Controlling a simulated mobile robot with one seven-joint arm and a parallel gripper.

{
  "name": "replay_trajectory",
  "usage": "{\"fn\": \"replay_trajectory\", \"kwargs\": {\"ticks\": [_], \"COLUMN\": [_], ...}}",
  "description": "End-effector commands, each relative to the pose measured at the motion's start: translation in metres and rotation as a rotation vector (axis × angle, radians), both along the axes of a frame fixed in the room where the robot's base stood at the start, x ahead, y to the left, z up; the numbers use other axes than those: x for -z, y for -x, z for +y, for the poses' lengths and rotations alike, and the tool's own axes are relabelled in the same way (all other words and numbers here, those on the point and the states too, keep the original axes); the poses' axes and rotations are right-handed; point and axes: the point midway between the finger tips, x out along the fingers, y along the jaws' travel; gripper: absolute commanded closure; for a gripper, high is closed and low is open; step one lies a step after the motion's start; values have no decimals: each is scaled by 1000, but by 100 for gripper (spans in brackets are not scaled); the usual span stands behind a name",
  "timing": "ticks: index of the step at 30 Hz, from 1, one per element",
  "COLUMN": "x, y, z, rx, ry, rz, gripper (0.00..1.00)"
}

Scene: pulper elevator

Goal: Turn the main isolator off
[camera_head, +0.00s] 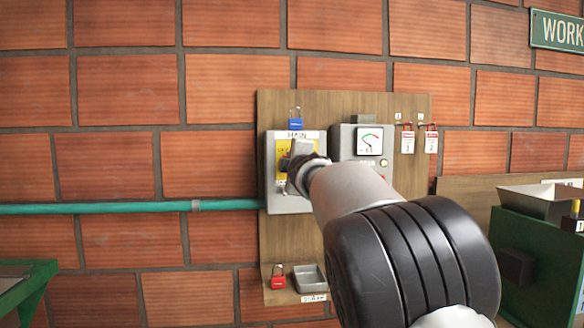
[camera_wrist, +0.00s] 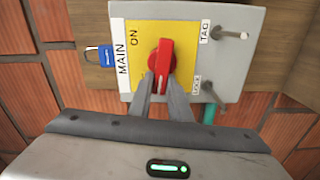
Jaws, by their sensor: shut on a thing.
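The main isolator (camera_head: 280,200) is a grey box with a yellow plate and a "MAIN" label, mounted on a wooden board. In the wrist view its red rotary handle (camera_wrist: 165,60) sits on the yellow plate (camera_wrist: 140,32), beside the word "ON". The handle's long side runs roughly up and down in that picture, across the direction in which "MAIN" stacks its letters' height. My gripper (camera_wrist: 160,82) is shut on the lower end of the handle. Any OFF marking is not visible. In the head view my gripper (camera_head: 294,160) and arm cover most of the handle.
A blue padlock (camera_head: 295,123) hangs above the isolator. A metered box (camera_head: 347,140) and red tags (camera_head: 407,140) are to its right. A red padlock (camera_head: 278,281) and tray (camera_head: 309,278) sit below. Pegs marked TAG (camera_wrist: 232,34) and LOCK (camera_wrist: 207,92) project from the isolator's face.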

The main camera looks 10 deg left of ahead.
Motion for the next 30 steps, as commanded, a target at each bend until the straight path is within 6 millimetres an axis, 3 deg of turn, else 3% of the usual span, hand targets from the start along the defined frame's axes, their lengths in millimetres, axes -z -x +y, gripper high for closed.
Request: {"fn": "replay_trajectory", "kwargs": {"ticks": [10, 26, 27, 30], "x": [3, 3, 3, 3], "y": [0, 0, 0, 0], "z": [0, 0, 0, 0], "rx": [0, 0, 0, 0], "ry": [123, 143, 143, 142], "rz": [-35, -41, -41, -41], "gripper": [100, 100, 76, 64]}}
